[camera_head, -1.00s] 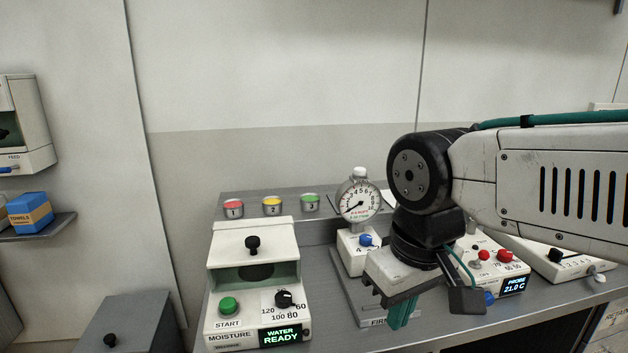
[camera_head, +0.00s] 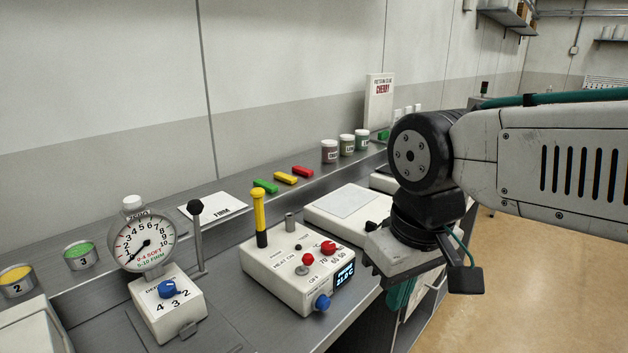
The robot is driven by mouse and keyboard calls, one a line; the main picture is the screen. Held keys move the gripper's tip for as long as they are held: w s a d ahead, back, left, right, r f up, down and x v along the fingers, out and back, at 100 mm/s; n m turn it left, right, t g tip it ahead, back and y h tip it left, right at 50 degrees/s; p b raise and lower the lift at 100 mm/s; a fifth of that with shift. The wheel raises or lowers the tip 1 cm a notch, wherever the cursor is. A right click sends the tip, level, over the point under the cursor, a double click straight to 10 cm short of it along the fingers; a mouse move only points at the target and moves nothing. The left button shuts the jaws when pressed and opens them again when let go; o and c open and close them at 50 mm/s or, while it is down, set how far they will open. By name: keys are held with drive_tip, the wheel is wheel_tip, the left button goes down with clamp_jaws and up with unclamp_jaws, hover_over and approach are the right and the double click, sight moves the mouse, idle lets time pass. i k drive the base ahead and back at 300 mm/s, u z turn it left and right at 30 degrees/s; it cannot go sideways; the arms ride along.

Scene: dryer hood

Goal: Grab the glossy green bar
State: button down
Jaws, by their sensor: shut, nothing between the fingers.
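A small green bar (camera_head: 265,186) lies on the raised back shelf, at the left end of a short row with a yellow bar (camera_head: 286,178) and a red bar (camera_head: 303,171). My gripper (camera_head: 399,297) hangs at the right, beyond the front edge of the bench. Its teal fingers point down and are shut and empty. It is well to the right of the green bar and apart from it. The fingers are partly hidden by the gripper body.
A white probe box (camera_head: 300,268) with a yellow-handled probe (camera_head: 259,216) stands in front of the bars. A dial gauge (camera_head: 147,243) and an upright lever (camera_head: 197,234) stand to the left. Several jars (camera_head: 346,145) stand behind to the right. A white plate unit (camera_head: 347,207) lies near my gripper.

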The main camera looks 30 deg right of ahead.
sight(272, 188)
drive_tip(key=k, duration=1.05)
drive_tip(key=z, duration=0.85)
drive_tip(key=i, duration=1.45)
drive_tip(key=u, duration=0.8)
drive_tip(key=i, duration=0.35)
drive_tip(key=u, duration=0.4)
